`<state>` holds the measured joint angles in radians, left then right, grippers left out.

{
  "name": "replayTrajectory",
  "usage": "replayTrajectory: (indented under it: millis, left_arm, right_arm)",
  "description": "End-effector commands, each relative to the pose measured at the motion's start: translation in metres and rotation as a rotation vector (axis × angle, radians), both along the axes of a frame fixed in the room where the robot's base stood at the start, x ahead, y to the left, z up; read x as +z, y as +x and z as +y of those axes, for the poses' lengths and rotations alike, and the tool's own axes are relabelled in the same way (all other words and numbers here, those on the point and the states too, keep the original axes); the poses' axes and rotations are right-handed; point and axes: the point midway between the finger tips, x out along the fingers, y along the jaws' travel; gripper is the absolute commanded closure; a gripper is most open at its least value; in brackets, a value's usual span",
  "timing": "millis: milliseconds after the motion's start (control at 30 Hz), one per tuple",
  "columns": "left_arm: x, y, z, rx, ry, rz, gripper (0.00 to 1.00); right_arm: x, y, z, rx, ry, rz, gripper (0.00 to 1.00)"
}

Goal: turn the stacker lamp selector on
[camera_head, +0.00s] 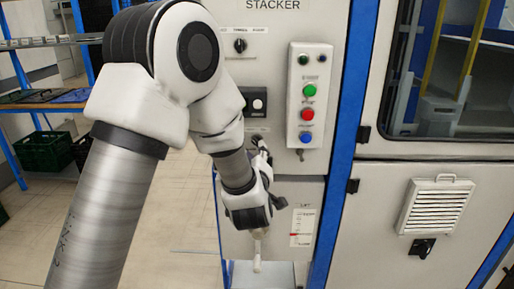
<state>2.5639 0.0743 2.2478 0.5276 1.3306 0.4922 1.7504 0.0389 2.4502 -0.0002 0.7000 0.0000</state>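The light grey stacker panel (290,20), marked STACKER, stands in the middle of the head view. It carries a black rotary knob (240,45) near the top and a black square switch (256,102) below that. A further dark knob (257,139) sits lower, partly covered by my arm. The small labels are too blurred to tell which one is the lamp selector. My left arm comes in from the left, and my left gripper (263,152) is close to the lower knob. Contact and the finger opening cannot be made out. My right gripper is not in view.
A raised button box (308,95) with green, red and blue buttons is right of the knobs. A blue post (354,75) and a cabinet with a window and vent (437,205) stand farther right. Dark crates (58,149) and a rack are at the left.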

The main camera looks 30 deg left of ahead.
Motion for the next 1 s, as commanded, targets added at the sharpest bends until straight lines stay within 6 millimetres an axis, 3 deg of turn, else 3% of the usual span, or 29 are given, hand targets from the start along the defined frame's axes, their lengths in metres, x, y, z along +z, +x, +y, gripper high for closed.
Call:
replayTrajectory:
  millis: [200, 500, 600, 1000]
  left_arm:
    - [0.001, 0.031, 0.019, -0.001, 0.001, 0.003, 0.64]
    - [-0.001, 0.037, 0.022, -0.002, 0.002, 0.004, 0.64]
    - [-0.001, 0.037, 0.022, -0.003, 0.002, 0.005, 0.99]
    - [-0.001, 0.036, 0.022, -0.003, 0.014, 0.013, 1.00]
  right_arm:
    - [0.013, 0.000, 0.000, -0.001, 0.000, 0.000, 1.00]
    - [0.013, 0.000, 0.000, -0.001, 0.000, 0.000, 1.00]
    - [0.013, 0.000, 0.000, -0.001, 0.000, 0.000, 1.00]
    - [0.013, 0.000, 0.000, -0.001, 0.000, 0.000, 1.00]
